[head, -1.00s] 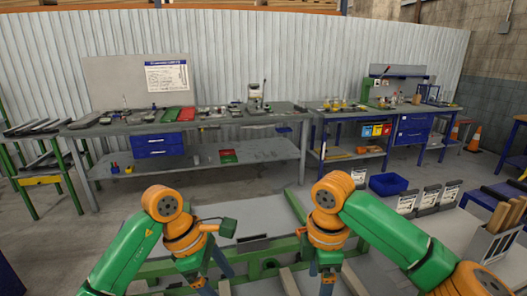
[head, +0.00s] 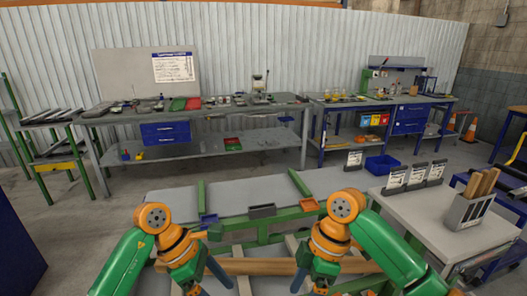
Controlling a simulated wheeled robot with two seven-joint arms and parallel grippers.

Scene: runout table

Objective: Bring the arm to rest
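My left gripper (head: 205,280) is low in the head view, left of the middle, pointing down with its dark fingers spread apart. My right gripper (head: 309,282) is right of the middle, also pointing down with its fingers apart. Both show nothing clearly held between the fingers. A round wooden bar (head: 262,267) lies crosswise on the green-framed runout table (head: 264,236) and passes by both grippers. The lower fingertips run close to the bottom picture edge, so whether they touch anything below is hidden.
On the runout table's far side are a blue bin (head: 208,220), a grey bin (head: 262,211) and an orange bin (head: 309,204). A grey side table (head: 420,212) at right holds label stands and a holder (head: 466,212) with wooden pieces. Workbenches stand behind, with open floor before them.

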